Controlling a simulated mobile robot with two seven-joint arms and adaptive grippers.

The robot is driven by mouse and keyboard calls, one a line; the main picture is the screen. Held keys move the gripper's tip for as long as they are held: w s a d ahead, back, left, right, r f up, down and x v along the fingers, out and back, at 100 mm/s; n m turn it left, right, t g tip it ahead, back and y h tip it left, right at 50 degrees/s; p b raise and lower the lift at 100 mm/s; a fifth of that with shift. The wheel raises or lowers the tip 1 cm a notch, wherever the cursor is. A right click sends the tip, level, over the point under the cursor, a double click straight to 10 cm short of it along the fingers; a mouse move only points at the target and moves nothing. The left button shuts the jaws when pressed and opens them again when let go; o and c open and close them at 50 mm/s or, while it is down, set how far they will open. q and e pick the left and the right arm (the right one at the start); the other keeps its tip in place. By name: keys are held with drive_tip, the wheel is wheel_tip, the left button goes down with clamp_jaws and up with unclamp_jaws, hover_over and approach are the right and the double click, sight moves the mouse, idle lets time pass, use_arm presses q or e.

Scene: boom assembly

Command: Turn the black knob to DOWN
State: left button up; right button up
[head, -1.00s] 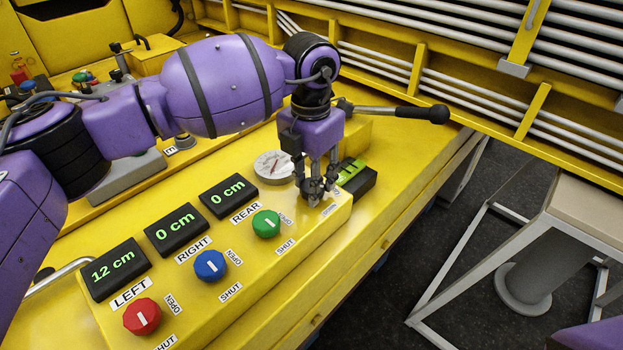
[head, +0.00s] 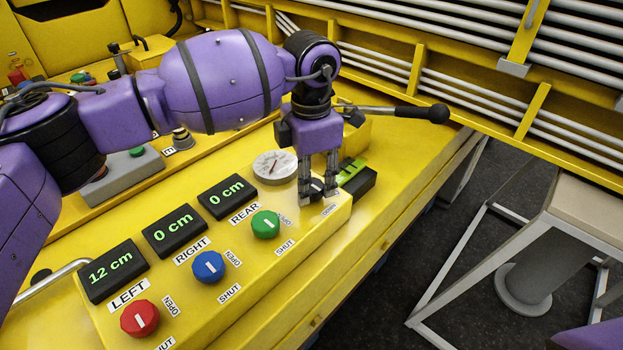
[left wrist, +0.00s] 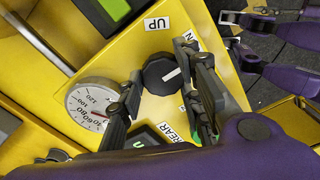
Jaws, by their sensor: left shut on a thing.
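The black knob (left wrist: 160,76) sits on the yellow panel in the left wrist view. Its white mark points right, toward the partly hidden DOWN label (left wrist: 194,46). The UP label (left wrist: 157,23) shows above it. My left gripper (left wrist: 160,93) is shut on the knob, one finger on each side. In the head view my left gripper (head: 318,196) points down over the knob (head: 316,186), which is largely covered by the fingers. What looks like my right gripper (left wrist: 236,37) shows at the upper right of the left wrist view, fingers apart and empty.
A round white gauge (head: 275,167) is left of the gripper. The green knob (head: 265,224), blue knob (head: 209,266) and red knob (head: 140,318) stand along the panel.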

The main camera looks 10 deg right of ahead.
use_arm(q)
drive_tip(key=shift+w+a+r, duration=0.15)
drive_tip(key=shift+w, duration=0.15)
drive_tip(key=o, duration=0.8)
drive_tip(key=shift+c, duration=0.2)
drive_tip(key=shift+o, duration=1.3)
drive_tip(key=shift+s+r, duration=0.1)
drive_tip(key=shift+r, duration=0.15)
wheel_tip(320, 180, up, 11)
drive_tip(key=shift+r, duration=0.15)
